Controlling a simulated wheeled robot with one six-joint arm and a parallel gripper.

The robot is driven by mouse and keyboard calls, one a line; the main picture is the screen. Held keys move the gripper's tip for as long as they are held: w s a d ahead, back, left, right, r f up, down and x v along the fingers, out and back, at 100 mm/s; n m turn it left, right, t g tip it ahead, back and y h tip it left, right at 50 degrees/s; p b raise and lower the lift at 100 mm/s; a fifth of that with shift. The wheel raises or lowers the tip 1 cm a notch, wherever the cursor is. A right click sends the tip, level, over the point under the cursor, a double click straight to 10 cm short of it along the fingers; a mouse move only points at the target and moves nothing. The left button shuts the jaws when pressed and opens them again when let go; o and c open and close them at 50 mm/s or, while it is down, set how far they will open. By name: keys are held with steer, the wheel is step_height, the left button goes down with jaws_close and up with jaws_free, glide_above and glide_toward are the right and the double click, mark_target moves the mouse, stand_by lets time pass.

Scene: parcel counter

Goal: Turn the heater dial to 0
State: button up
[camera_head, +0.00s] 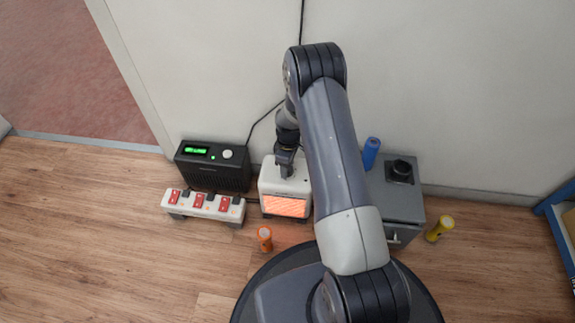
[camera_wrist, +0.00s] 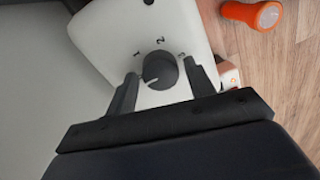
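The heater (camera_head: 270,187) is a small white box on the floor by the wall, with its front grille glowing orange. In the wrist view, its dark round dial (camera_wrist: 161,68) sits on the white top (camera_wrist: 105,27). The numerals 1, 2 and 3 show around the dial; no 0 can be made out. The dial's white mark points to the lower left, away from those numerals. My gripper (camera_wrist: 163,88) is open over the heater's top, with one finger on each side of the dial and visible gaps between. In the head view my gripper (camera_head: 286,170) hides the dial.
A black box with a green display (camera_head: 213,168) and a power strip with red switches (camera_head: 203,206) stand left. An orange flashlight (camera_head: 265,238) stands in front, also in the wrist view (camera_wrist: 252,14). A grey cabinet (camera_head: 398,203), blue cylinder (camera_head: 371,152) and yellow flashlight (camera_head: 440,228) are right.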

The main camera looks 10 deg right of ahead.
steer(key=shift+o, duration=0.8)
step_height(320, 180, up, 11)
steer(key=p, duration=0.4)
steer(key=shift+w+d+f, duration=0.15)
steer(key=shift+w+d, duration=0.05)
steer(key=shift+w, duration=0.05)
steer(key=f+b, duration=0.1)
steer(key=f, duration=0.2)
steer(key=f+b, duration=0.1)
steer(key=f, duration=0.3)
steer(key=f+b, duration=0.2)
steer(key=f, duration=0.1)
steer(key=shift+s+a+f, duration=0.2)
steer(key=shift+s+f, duration=0.05)
steer(key=shift+f, duration=0.15)
steer(key=shift+m, duration=0.3)
steer(key=shift+r, duration=0.1)
